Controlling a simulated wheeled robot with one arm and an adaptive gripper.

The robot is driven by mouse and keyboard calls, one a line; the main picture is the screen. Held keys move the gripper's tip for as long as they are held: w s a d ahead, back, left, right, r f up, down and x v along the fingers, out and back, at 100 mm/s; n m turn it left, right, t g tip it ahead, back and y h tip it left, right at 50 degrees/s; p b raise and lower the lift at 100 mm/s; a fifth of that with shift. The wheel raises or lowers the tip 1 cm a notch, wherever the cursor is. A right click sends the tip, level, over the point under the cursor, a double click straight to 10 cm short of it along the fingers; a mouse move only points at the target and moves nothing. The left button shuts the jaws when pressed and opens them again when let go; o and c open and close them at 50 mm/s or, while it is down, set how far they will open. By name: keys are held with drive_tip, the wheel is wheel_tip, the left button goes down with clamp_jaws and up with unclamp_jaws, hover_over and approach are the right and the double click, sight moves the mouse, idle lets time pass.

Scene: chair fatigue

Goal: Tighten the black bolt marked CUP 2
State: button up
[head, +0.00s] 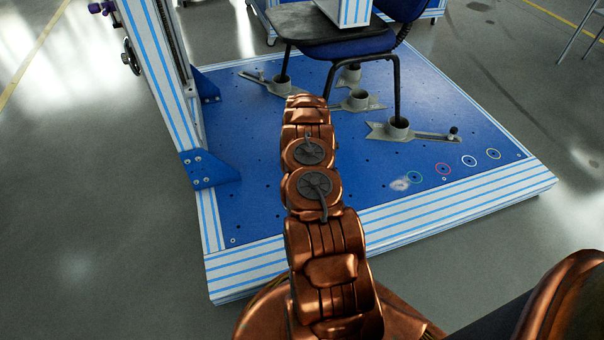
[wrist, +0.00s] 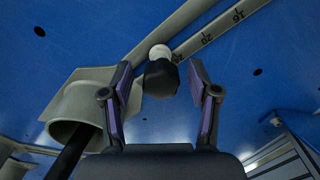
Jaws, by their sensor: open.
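A black bolt head (wrist: 160,80) shows in the wrist view, with a pale round part just beyond it at the edge of a grey marked arm (wrist: 205,38). My gripper (wrist: 159,68) is open, with one finger on each side of the bolt head and visible gaps to both. A grey cup (wrist: 75,108) is at the left, with a dark chair leg in it. No CUP 2 label can be read. In the head view my arm hides the gripper. There, a right front cup (head: 398,128) has a dark bolt (head: 453,131) near its arm's end.
A blue platform (head: 260,190) with a striped edge carries several cups and a chair (head: 345,46). A striped upright (head: 165,65) with a blue bracket (head: 210,169) stands at its left. The front right of the platform is largely clear, with coloured rings.

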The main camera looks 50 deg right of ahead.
drive_tip(key=shift+n, duration=0.7)
drive_tip(key=n, duration=0.4)
clamp_jaws()
idle(0.3)
